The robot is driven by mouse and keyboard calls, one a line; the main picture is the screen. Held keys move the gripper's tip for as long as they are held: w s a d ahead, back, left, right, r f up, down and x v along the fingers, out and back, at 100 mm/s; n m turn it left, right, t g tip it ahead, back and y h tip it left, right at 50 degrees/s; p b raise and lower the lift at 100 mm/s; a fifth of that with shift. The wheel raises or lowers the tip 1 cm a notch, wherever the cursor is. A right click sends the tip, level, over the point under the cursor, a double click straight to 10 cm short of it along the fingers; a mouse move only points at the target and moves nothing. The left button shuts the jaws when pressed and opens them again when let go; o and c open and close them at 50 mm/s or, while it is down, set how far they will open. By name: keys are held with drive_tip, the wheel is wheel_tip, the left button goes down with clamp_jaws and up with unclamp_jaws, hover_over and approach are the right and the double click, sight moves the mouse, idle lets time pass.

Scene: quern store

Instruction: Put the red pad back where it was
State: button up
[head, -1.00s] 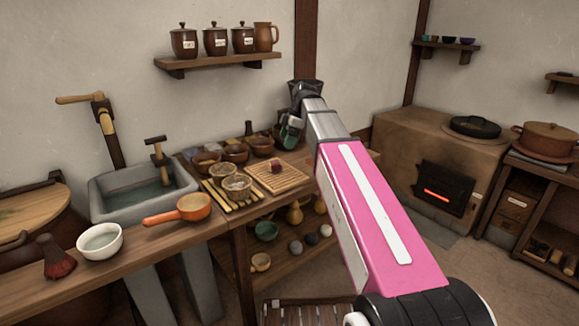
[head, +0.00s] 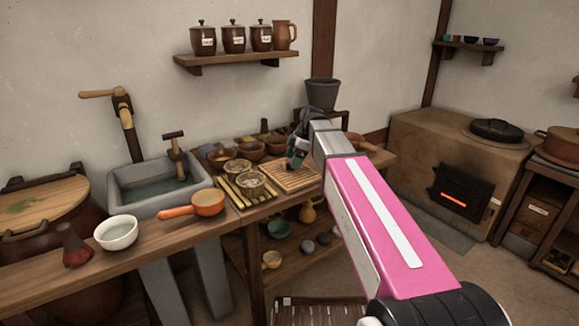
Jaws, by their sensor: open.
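A slatted wooden board (head: 283,181) lies on the worktop right of the bowls. My gripper (head: 295,160) is open and hangs low over the back of this board, with its fingers pointing down. The small dark-red thing that lay on the board, which may be the red pad, is now mostly or wholly hidden at my fingers. I cannot tell whether the fingers touch it.
Several bowls (head: 250,150) and wooden utensils (head: 241,192) stand close left of the board. A dark grey pot (head: 322,94) stands behind my gripper. An orange pan (head: 207,202), a white bowl (head: 116,232) and a stone sink (head: 150,187) are further left. A stove (head: 440,165) glows at right.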

drive_tip(key=shift+x, duration=0.9)
drive_tip(key=c, duration=1.1)
drive_tip(key=shift+o, duration=0.2)
drive_tip(key=shift+r, duration=0.15)
